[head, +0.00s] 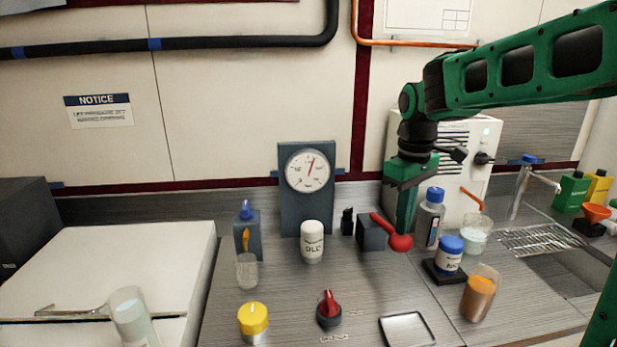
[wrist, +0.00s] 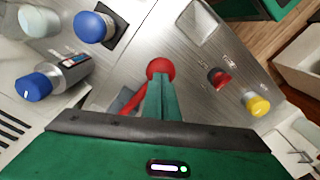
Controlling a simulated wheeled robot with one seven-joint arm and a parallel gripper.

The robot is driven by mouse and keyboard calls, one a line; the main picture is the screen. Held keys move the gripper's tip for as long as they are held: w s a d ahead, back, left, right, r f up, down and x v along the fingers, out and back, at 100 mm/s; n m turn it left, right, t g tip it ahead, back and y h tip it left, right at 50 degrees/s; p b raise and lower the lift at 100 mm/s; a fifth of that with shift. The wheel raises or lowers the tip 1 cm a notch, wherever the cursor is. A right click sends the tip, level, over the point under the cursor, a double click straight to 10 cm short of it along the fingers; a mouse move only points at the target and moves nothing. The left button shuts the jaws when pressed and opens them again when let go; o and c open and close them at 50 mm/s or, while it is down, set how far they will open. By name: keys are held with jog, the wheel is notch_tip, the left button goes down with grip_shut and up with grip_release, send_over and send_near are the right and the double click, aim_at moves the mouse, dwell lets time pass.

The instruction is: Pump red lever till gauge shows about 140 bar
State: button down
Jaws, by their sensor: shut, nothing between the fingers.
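The red lever (head: 384,227) with a round red knob (head: 400,243) is mounted on a dark grey block (head: 370,232) on the bench; the knob also shows in the wrist view (wrist: 160,68). My gripper (head: 404,228) is shut, pointing down, with its fingertips right at the knob; nothing is between the fingers. I cannot tell whether they touch the knob. The gauge (head: 308,170) is a white dial on a dark upright panel. Its red needle points up, slightly right of vertical; the numbers are too small to read.
A white bottle (head: 312,242) stands left of the block. A blue-capped bottle (head: 429,218) and a blue-lidded jar (head: 449,254) stand close right of the lever. A red rotary knob (head: 329,309), a yellow knob (head: 253,320) and a shallow tray (head: 407,329) are in front.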

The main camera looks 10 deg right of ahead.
aim_at(400, 241)
jog(key=shift+w+f, duration=0.1)
jog(key=shift+f, duration=2.8)
jog(key=shift+r, duration=3.1)
jog(key=shift+r, duration=2.55)
jog(key=s+d+f+m, duration=0.4)
jog(key=s, duration=0.5)
jog(key=s+d+f+m, duration=0.4)
jog(key=s+f, duration=0.1)
jog(key=s, duration=0.3)
jog(key=s+d+f+m, duration=0.4)
jog(key=s, duration=0.5)
jog(key=shift+s+d+f, duration=0.2)
jog(key=shift+s+f, duration=0.15)
